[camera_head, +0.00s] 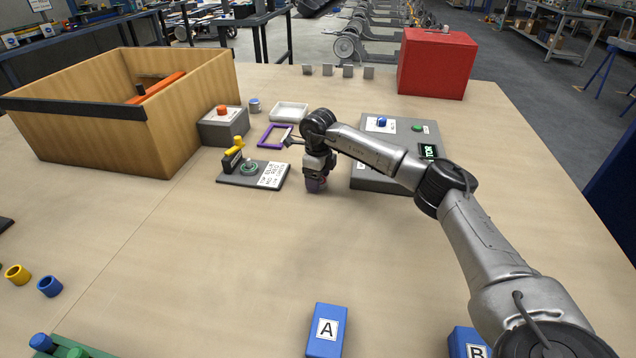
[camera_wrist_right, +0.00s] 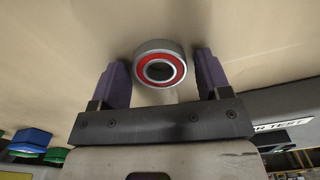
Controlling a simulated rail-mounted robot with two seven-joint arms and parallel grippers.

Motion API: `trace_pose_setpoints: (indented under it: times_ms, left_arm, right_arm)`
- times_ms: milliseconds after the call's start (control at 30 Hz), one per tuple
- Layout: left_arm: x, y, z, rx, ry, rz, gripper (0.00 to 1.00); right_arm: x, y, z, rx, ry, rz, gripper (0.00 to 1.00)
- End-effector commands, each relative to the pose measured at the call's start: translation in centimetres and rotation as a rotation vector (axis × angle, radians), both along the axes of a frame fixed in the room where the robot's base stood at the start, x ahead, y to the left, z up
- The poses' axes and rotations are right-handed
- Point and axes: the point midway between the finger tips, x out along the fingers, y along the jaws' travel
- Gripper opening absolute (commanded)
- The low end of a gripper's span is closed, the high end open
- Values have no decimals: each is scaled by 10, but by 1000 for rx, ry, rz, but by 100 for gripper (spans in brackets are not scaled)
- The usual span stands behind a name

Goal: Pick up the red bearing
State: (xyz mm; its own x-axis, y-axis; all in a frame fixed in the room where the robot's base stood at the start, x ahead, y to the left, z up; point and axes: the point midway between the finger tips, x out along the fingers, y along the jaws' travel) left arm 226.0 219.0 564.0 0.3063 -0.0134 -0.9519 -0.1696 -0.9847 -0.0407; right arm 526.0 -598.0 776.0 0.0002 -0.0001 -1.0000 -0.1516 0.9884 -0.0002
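The red bearing (camera_wrist_right: 160,50), a silver ring with a red seal and a dark bore, shows in the right wrist view. It lies between the purple fingers of my right gripper (camera_wrist_right: 160,62), near their tips. A gap shows on each side of it, so the gripper is open and the fingers do not appear to touch it. In the head view my right gripper (camera_head: 316,184) points down at the middle of the table, and the bearing is hidden there. My left gripper is not in view.
A grey test box (camera_head: 385,182) stands close on the right of my right gripper. A dark fixture (camera_head: 228,177) with a yellow clamp is on its left, and a purple frame (camera_head: 266,140) lies behind. A wooden bin (camera_head: 110,135) is farther left.

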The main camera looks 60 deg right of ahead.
Motion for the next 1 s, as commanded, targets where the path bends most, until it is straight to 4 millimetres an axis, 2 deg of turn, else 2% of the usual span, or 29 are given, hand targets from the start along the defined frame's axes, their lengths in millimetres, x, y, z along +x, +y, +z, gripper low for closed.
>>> trace_pose_setpoints:
  times_ms: [67,433,767,1000]
  left_arm:
    - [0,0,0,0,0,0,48]
    - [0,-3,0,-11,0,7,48]
    - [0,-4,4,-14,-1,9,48]
    - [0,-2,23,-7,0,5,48]
  right_arm:
    - [0,0,0,0,0,0,63]
    - [0,0,0,0,0,0,28]
    - [0,0,5,0,-1,0,28]
    - [1,0,32,-1,-3,0,28]
